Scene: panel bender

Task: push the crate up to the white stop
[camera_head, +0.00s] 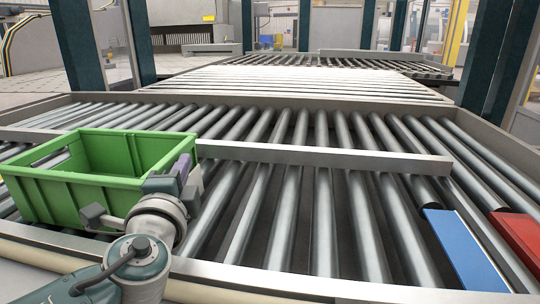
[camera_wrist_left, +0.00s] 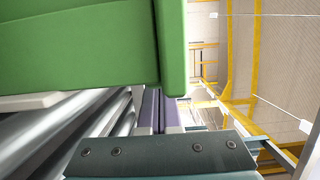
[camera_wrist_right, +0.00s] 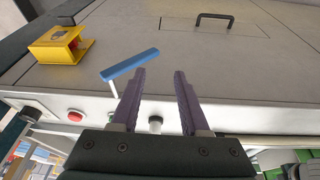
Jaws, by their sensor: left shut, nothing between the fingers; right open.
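A green open crate (camera_head: 100,165) stands upright on the rollers at the left in the head view, and looks empty. My left gripper (camera_head: 182,168) is shut and empty, at the crate's right end near the front corner. In the left wrist view its two purple fingers (camera_wrist_left: 158,108) lie together close beside the green crate wall (camera_wrist_left: 80,50); I cannot tell whether they touch it. My right gripper (camera_wrist_right: 160,74) is open and empty in its wrist view, away from the crate. I cannot pick out a white stop for certain in any view.
A pale metal rail (camera_head: 320,156) crosses the rollers behind the crate. Rollers to its right are clear up to a blue plate (camera_head: 465,250) and a red plate (camera_head: 518,236). A yellow box (camera_wrist_right: 60,45) and red button (camera_wrist_right: 75,116) show in the right wrist view.

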